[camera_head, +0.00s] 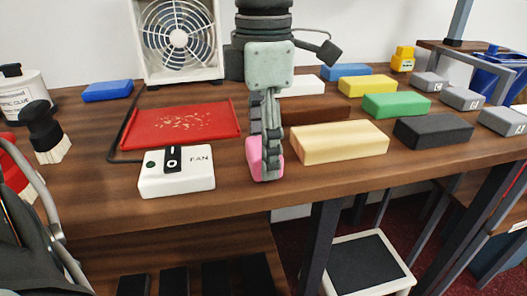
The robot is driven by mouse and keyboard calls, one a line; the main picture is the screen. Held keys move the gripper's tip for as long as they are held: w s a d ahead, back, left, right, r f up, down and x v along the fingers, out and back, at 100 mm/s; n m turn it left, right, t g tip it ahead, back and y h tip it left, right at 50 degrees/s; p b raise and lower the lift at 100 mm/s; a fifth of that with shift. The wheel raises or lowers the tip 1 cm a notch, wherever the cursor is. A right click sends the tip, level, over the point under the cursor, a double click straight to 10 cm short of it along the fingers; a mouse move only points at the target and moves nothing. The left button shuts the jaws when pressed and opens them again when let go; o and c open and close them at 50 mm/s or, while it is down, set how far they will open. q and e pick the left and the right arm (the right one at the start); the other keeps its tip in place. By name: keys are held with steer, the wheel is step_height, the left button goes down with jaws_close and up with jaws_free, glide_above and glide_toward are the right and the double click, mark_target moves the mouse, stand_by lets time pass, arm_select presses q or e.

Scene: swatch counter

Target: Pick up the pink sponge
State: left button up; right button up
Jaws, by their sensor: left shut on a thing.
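The pink sponge (251,152) is at the front middle of the wooden counter. My left gripper (266,172) points straight down over it, with its fingers shut on it. The fingers hide much of the sponge, and only pink parts at their sides show. I cannot tell whether the sponge still touches the counter. My right gripper is not in the picture.
A white fan switch box (190,184) stands close left of the gripper, and a cream block (340,143) close right. A red tray (181,124) and a white fan (180,40) are behind. Several coloured blocks, such as a green one (396,105), fill the right.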

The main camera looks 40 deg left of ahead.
arm_select(q)
steer(key=shift+r, duration=0.6)
step_height(320, 180, up, 5)
steer(key=shift+r+p, duration=0.15)
steer(key=shift+p, duration=0.2)
step_height(320, 180, up, 22)
steer(key=p, duration=0.2)
steer(key=shift+f+p, duration=0.25)
steer(key=shift+p, duration=0.15)
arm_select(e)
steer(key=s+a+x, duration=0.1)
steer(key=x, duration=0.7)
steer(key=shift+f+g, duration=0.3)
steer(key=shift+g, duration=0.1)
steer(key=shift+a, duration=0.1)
arm_select(q)
steer(key=shift+o, duration=1.4)
steer(key=c, duration=0.4)
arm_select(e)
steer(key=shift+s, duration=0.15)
